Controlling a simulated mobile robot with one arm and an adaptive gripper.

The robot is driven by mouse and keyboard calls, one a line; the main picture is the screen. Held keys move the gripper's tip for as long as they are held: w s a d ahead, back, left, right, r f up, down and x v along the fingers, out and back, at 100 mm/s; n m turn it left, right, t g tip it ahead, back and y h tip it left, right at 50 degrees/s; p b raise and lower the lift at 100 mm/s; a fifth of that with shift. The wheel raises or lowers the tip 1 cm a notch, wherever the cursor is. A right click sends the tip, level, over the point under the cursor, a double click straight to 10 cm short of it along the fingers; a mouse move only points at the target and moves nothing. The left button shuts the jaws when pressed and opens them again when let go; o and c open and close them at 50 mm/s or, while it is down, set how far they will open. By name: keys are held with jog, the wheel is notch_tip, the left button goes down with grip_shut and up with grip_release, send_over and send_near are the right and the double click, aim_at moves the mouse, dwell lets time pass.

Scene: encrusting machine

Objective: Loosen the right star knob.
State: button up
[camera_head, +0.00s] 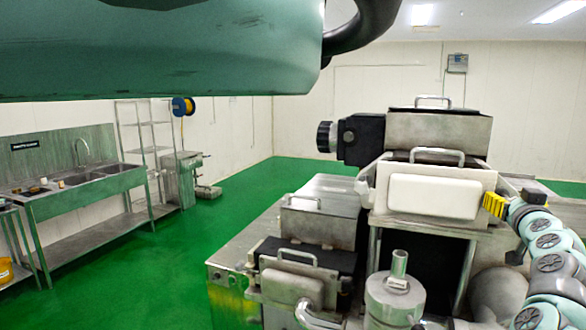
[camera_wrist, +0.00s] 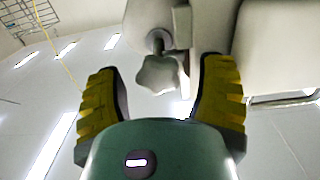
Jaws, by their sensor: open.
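The star knob (camera_wrist: 157,76) is pale grey and lobed, on a short shaft below a grey block in the wrist view. My gripper (camera_wrist: 160,68) has two yellow ridged fingers spread apart, one on each side of the knob. Gaps show between the knob and both fingers, with the right finger nearer. How deep the knob sits between them I cannot tell. In the head view my gripper (camera_head: 494,204) is at the right side of the machine's white front hopper (camera_head: 433,196). The knob is not visible there.
The encrusting machine (camera_head: 438,132) fills the right of the head view, with metal boxes and handles around it. A steel sink bench (camera_head: 95,196) stands at the left wall. Green floor (camera_head: 200,245) between them is clear. A pale machine panel (camera_wrist: 280,48) is close right of my gripper.

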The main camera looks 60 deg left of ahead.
jog(key=shift+o, duration=0.2)
jog(key=c, duration=1.2)
